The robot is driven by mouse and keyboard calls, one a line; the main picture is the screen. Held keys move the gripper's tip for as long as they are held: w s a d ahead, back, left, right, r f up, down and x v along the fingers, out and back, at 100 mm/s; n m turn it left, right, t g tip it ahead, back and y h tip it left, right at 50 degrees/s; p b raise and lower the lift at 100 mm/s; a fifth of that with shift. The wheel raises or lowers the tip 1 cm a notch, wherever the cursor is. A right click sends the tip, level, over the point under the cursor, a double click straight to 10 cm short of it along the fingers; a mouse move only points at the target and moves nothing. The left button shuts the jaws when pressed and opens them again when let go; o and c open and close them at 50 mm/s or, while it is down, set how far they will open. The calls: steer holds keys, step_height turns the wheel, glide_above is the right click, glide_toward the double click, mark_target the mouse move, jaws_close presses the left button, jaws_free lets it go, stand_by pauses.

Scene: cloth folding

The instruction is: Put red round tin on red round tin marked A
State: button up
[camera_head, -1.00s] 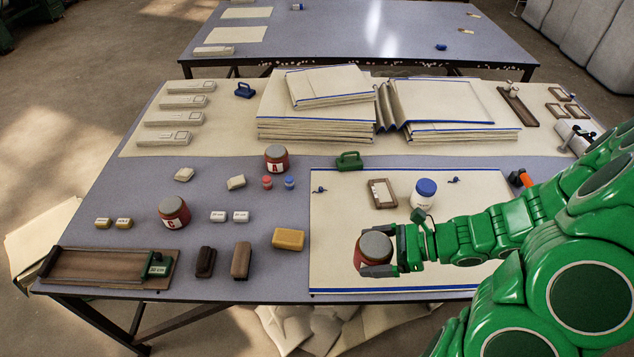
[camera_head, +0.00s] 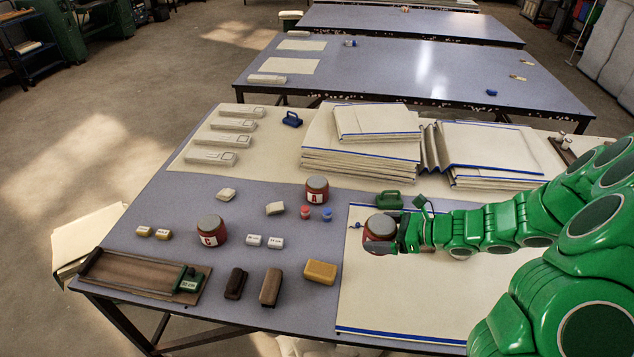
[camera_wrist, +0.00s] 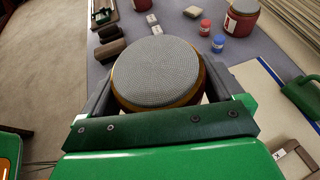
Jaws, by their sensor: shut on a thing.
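My gripper (camera_head: 386,246) is shut on a red round tin (camera_head: 379,231) with a grey lid, over the left part of the cream cloth. In the wrist view the held tin (camera_wrist: 157,72) fills the space between the fingers, its grey lid facing the camera. The red round tin marked A (camera_head: 317,190) stands upright on the table, up and left of my gripper, with a clear grey lid. It also shows at the top right of the wrist view (camera_wrist: 241,18). Another red tin, marked C (camera_head: 211,230), stands further left. Any letter on the held tin is hidden.
A small red-capped jar (camera_head: 305,212) and a blue-capped jar (camera_head: 327,214) stand just below tin A. A green handled block (camera_head: 389,200) is just behind my gripper. Stacked folded cloths (camera_head: 362,150) lie behind tin A. A yellow block (camera_head: 321,272) lies at the front.

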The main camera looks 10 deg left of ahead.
steer(key=w+a+r+m+t, duration=0.1)
steer(key=w+a+r, duration=0.3)
steer(key=w+a, duration=0.4)
steer(key=w+a+r+m+t, duration=0.1)
steer(key=w+a+r, duration=0.2)
steer(key=w+a, duration=0.5)
glide_above(317, 181)
steer(key=s, duration=0.1)
steer(key=shift+h, duration=0.4)
steer(key=f, duration=0.8)
steer(key=shift+s+d+f, duration=0.1)
steer(key=shift+d+f, duration=0.1)
steer(key=shift+w+a+f, duration=0.15)
steer(key=shift+w+f, duration=0.2)
steer(key=shift+w, duration=0.1)
steer(key=shift+w+a+f, duration=0.1)
steer(key=shift+w+f, duration=0.1)
steer(key=shift+f, duration=1.65)
steer(key=shift+f, duration=0.1)
